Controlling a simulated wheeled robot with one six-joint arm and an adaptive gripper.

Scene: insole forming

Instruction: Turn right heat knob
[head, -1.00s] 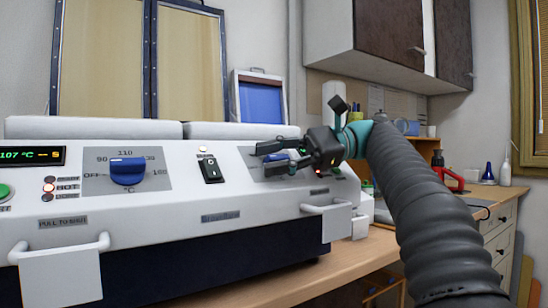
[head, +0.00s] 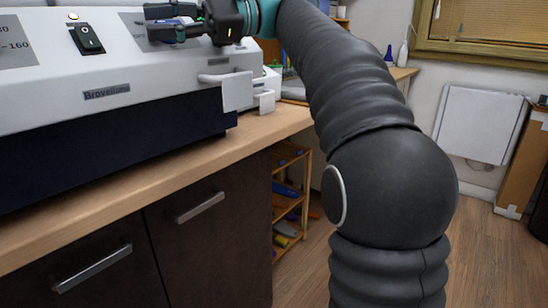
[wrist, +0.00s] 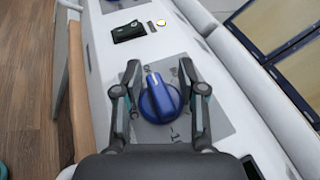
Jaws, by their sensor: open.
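The right heat knob (wrist: 158,100) is blue with a pale pointer line and sits on a grey dial plate (wrist: 212,118). In the wrist view it lies between the two fingers of my gripper (wrist: 160,72), which is open, with a finger on each side. A small gap seems to show at each side; contact cannot be told for sure. In the head view my gripper (head: 172,22) is at the top left in front of the machine's panel, and it hides most of the knob.
A black rocker switch (head: 87,38) sits left of the knob on the white machine (head: 150,68). White handles (head: 232,86) stick out at its right end. The wooden counter (head: 150,160) runs below, above dark cabinets (head: 215,240). Open floor lies at the right.

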